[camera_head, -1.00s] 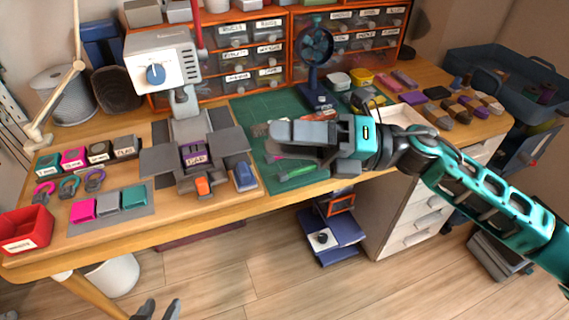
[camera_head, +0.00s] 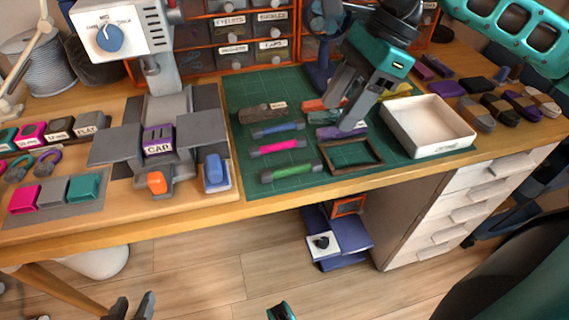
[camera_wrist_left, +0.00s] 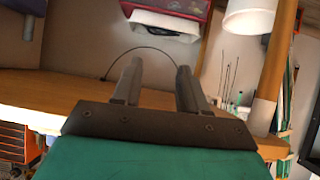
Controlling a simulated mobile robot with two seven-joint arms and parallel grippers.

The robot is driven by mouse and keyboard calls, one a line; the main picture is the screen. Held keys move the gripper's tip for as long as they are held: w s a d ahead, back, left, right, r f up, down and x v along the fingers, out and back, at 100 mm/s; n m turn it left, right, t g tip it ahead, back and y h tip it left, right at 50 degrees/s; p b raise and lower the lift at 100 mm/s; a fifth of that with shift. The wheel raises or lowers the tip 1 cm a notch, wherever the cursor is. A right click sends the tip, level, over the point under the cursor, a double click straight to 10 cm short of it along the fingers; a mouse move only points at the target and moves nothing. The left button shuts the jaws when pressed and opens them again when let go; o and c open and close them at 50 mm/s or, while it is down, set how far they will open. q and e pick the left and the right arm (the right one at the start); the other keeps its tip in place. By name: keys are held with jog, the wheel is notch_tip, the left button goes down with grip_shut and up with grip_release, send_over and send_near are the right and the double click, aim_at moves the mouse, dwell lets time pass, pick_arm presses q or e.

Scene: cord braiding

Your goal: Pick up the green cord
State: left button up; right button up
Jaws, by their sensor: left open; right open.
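The green cord (camera_head: 291,173) lies on the green cutting mat (camera_head: 240,100), at the near end of a column of cords. A pink cord (camera_head: 283,146) and a blue cord (camera_head: 277,130) lie just behind it. My right gripper (camera_head: 340,118) is open and empty, pointing down over the mat to the right of and behind the green cord, near a purple cord (camera_head: 338,133). My left gripper (camera_head: 130,307) is open and low in front of the table, far left of the cord. Its open fingers show in the left wrist view (camera_wrist_left: 153,85), with nothing between them.
A dark frame-like tray (camera_head: 354,155) sits just right of the green cord. A white tray (camera_head: 428,125) stands further right. A press machine with a purple CAP block (camera_head: 158,141) stands left of the mat. A blue block (camera_head: 215,172) lies between them.

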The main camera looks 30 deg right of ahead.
jog(key=b, duration=0.2)
send_over(309, 165)
jog(key=d, duration=0.2)
jog(key=shift+h, duration=0.3)
jog(key=f, duration=0.7)
jog(key=shift+s+d, duration=0.2)
jog(key=b+x, duration=0.1)
jog(key=x, duration=0.3)
jog(key=shift+f, duration=0.25)
jog(key=shift+a+f, duration=0.1)
jog(key=shift+f, duration=0.25)
pick_arm(q)
jog(key=shift+w+d+f, duration=0.1)
jog(key=shift+d+f, duration=0.15)
jog(key=shift+f, duration=0.25)
jog(key=shift+w+d+f, duration=0.1)
jog(key=shift+d+f, duration=0.15)
jog(key=shift+f, duration=0.2)
pick_arm(e)
grip_shut()
